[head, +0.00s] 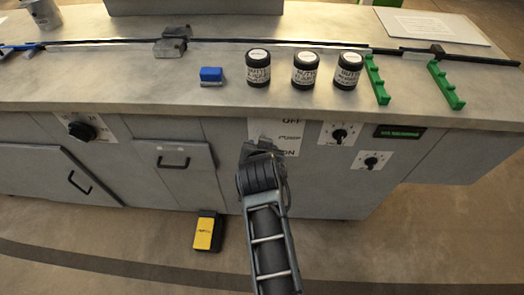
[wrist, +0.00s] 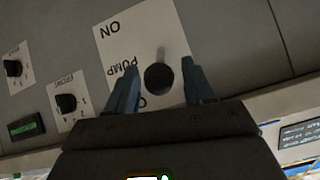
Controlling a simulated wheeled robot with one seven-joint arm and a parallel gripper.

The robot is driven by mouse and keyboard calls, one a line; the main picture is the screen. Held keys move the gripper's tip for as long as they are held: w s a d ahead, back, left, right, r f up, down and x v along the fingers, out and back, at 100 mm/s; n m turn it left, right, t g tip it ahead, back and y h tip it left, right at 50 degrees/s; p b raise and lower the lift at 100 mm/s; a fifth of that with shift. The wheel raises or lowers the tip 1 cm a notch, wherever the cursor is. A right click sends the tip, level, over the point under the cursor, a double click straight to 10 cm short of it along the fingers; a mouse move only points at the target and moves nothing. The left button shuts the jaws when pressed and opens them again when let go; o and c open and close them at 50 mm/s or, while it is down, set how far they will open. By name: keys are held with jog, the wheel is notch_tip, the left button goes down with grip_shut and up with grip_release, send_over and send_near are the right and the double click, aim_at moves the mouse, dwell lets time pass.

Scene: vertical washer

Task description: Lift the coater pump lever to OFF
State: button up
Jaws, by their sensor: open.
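The pump label plate (head: 292,139) is white, on the cabinet front, with OFF at its top and ON at its bottom in the head view. In the wrist view the plate (wrist: 118,45) appears turned over, with ON at the top. The pump lever (wrist: 158,77) has a dark round hub and a short grey handle pointing toward the ON side. My gripper (head: 261,147) is in front of the plate and hides the lever in the head view. In the wrist view my gripper (wrist: 158,68) is open, one finger on each side of the lever; contact cannot be told.
Dial knobs (head: 338,134) and (head: 371,161) sit right of the plate, beside a small dark display (head: 399,132). A handled drawer (head: 174,162) is to the left. Black jars (head: 305,69) and a blue block (head: 211,76) stand on the counter above. A yellow-black pedal (head: 207,232) is on the floor.

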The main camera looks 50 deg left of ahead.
jog(key=shift+v, duration=2.75)
jog(key=shift+d, duration=0.15)
